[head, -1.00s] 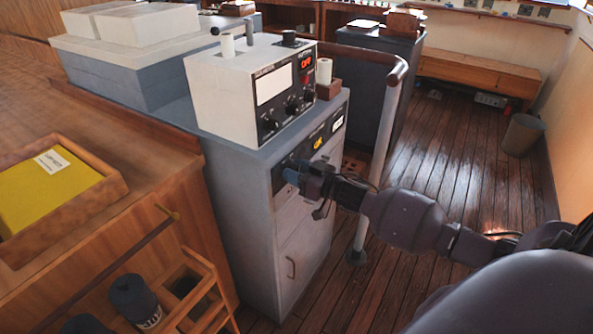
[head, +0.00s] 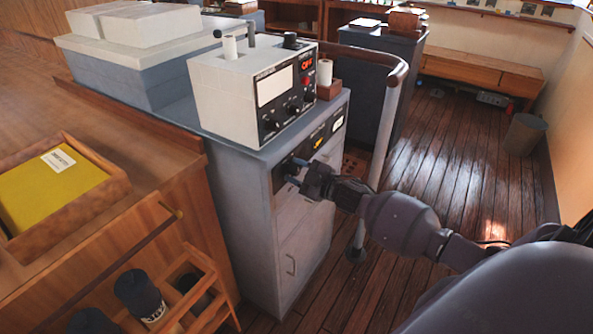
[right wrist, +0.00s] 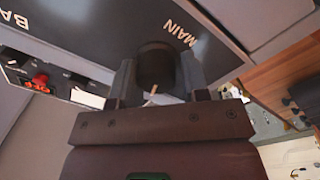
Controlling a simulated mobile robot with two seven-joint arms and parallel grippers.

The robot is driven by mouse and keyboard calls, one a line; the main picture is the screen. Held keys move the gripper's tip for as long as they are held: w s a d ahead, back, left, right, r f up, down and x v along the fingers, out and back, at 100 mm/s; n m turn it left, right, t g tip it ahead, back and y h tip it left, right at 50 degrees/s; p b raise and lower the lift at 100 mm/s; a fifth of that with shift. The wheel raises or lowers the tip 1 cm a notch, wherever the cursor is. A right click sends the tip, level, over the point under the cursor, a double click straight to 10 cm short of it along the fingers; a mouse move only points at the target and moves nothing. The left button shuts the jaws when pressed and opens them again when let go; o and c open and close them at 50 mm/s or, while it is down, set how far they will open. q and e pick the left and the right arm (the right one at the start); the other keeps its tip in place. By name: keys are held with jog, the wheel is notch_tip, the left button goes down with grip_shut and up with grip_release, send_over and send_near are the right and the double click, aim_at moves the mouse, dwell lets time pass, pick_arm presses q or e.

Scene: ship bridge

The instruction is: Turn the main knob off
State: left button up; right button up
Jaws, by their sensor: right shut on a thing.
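The main knob (right wrist: 155,65) is a dark round knob on a dark panel. The word MAIN is printed beside it in the right wrist view. My right gripper (right wrist: 158,80) has one finger on each side of the knob and is shut on it. A pale pointer mark shows at the knob's near edge. In the head view, my right gripper (head: 297,171) is at the front panel of the grey cabinet (head: 240,190) and hides most of the knob. My left gripper is not in view.
A white instrument box (head: 225,98) with a red display and small knobs stands on the cabinet. A handrail post (head: 385,135) rises close beside my right forearm. A red switch (right wrist: 40,80) shows left of the knob.

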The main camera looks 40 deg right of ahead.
jog(key=shift+w+d+r+n, duration=0.1)
jog(key=shift+r+n, duration=0.05)
jog(key=shift+n, duration=0.4)
jog(key=shift+d+r+n, duration=0.1)
jog(key=shift+n, duration=0.45)
jog(key=o, duration=0.8)
jog(key=shift+o, duration=0.2)
jog(key=shift+f, duration=0.1)
jog(key=shift+s+d+f, duration=0.1)
jog(key=shift+s, duration=0.55)
jog(key=v, duration=0.9)
jog(key=shift+s+d, duration=0.2)
jog(key=shift+s, duration=0.05)
